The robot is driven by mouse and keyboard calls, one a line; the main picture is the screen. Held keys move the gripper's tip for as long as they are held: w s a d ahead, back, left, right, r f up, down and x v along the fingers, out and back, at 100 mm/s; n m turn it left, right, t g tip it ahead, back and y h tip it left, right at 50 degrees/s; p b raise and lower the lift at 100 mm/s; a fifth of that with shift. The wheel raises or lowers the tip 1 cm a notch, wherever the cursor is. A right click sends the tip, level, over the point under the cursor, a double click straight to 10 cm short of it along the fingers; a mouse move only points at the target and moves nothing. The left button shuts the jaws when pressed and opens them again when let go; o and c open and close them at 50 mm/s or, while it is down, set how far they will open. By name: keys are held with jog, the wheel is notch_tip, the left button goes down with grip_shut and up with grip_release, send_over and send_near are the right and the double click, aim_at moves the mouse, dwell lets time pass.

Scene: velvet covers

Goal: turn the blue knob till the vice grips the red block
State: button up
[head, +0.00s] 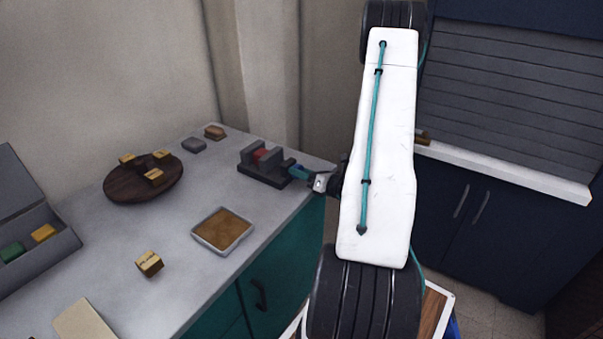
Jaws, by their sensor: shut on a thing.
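The grey vice (266,170) stands on the worktop near its back right corner. The red block (260,156) sits between the vice's jaws; whether both jaws touch it is too small to tell. The blue knob (297,171) is at the vice's right end, partly hidden by my gripper. My gripper (304,175) reaches in from the right and is shut on the blue knob. My white arm link hides the area to the right of the gripper.
A round dark wooden board (128,191) with several small wooden blocks is left of the vice. A shallow tray (203,239) and a wooden block (149,263) lie in front. An open grey case (62,246) is at far left. Bare worktop lies between them.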

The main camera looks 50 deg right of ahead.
jog(key=o, duration=1)
jog(key=s, duration=0.7)
jog(key=shift+s+d, duration=0.25)
jog(key=shift+s, duration=0.15)
